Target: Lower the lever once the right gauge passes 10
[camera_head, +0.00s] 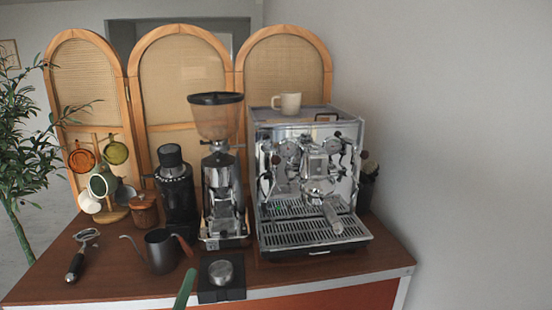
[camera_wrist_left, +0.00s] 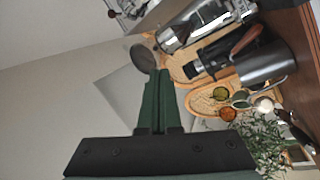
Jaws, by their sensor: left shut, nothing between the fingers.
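The chrome espresso machine (camera_head: 352,125) stands at the right of the cart in the head view. Its right gauge (camera_head: 333,147) is a small round dial on the front; the needle is too small to read. The group head (camera_head: 314,165) is between the gauges, and the lever beside it cannot be told apart clearly. A portafilter (camera_head: 333,218) sits below, its handle pointing forward. My left gripper (camera_head: 186,288) shows as a green finger at the cart's front edge, well away from the machine. In the left wrist view its fingers (camera_wrist_left: 158,75) are shut together and empty. My right gripper is not in view.
A grinder (camera_head: 218,115) stands left of the machine. A dark kettle (camera_head: 161,251) and a tamper on a black mat (camera_head: 220,294) are near my left gripper. A cup (camera_head: 288,103) sits on the machine. Open space lies before the machine.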

